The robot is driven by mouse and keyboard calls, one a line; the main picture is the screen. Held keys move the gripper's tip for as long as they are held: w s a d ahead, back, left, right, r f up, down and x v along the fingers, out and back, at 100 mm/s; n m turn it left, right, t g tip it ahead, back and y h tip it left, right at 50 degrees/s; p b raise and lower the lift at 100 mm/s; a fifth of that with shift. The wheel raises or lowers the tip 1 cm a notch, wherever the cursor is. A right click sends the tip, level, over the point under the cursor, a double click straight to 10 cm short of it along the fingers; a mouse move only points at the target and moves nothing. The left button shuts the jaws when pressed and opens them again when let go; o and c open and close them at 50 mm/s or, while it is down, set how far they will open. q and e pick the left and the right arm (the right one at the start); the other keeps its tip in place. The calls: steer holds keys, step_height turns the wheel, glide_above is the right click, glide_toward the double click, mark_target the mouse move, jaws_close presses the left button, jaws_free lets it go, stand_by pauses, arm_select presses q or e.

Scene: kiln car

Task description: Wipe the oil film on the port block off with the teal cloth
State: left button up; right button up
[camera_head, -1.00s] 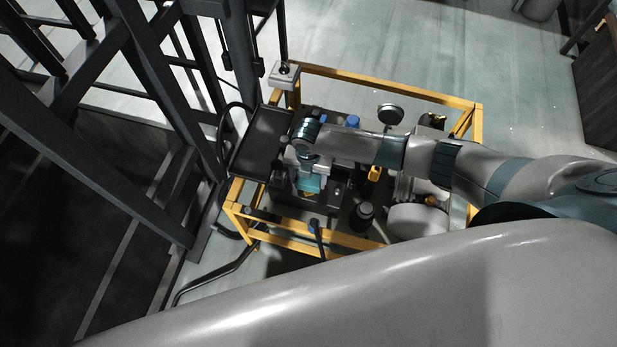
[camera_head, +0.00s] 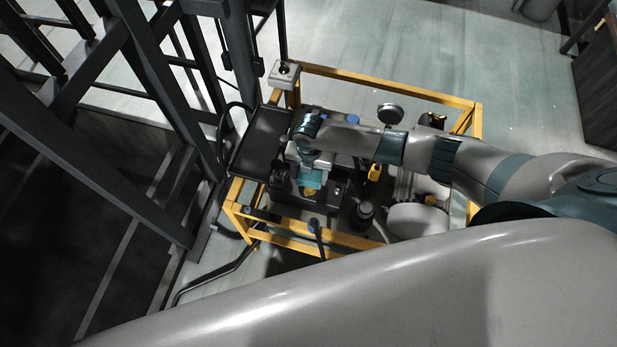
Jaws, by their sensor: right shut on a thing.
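My right gripper (camera_head: 311,167) is shut on the teal cloth (camera_head: 311,178), with my arm reaching in from the right. The cloth is over the dark port block (camera_head: 333,191) inside the yellow frame. A small amber patch (camera_head: 309,191), which looks like the oil film, shows on the block just below the cloth's edge. The cloth may cover more of it. I cannot tell from above whether the cloth touches the block. My left gripper is not in view.
A yellow frame (camera_head: 390,88) surrounds the unit. A gauge (camera_head: 390,113), a black cap (camera_head: 363,213) and a yellow-handled part (camera_head: 374,173) stand right of the block. A dark tray (camera_head: 262,140) lies to its left. Dark steel posts rise at far left.

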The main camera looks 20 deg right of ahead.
steer(key=shift+w+d+b, duration=0.3)
steer(key=shift+w+d, duration=0.2)
steer(key=shift+w, duration=0.2)
steer(key=shift+w+d+b, duration=0.25)
steer(key=shift+w+d, duration=0.2)
steer(key=shift+w, duration=0.25)
steer(key=shift+f, duration=0.3)
steer(key=shift+d+f+b, duration=0.15)
steer(key=shift+f+b, duration=0.8)
stand_by(1.0)
steer(key=shift+s, duration=0.25)
steer(key=shift+a+r+p, duration=0.3)
steer(key=shift+r+p, duration=0.05)
steer(key=shift+p, duration=0.15)
stand_by(0.5)
steer(key=shift+s+a+r+p, duration=0.25)
steer(key=shift+s+a+p, duration=0.45)
steer(key=shift+s+p, duration=0.2)
steer(key=shift+s+a+p, duration=0.55)
steer(key=shift+s+a, duration=0.05)
steer(key=shift+s, duration=0.25)
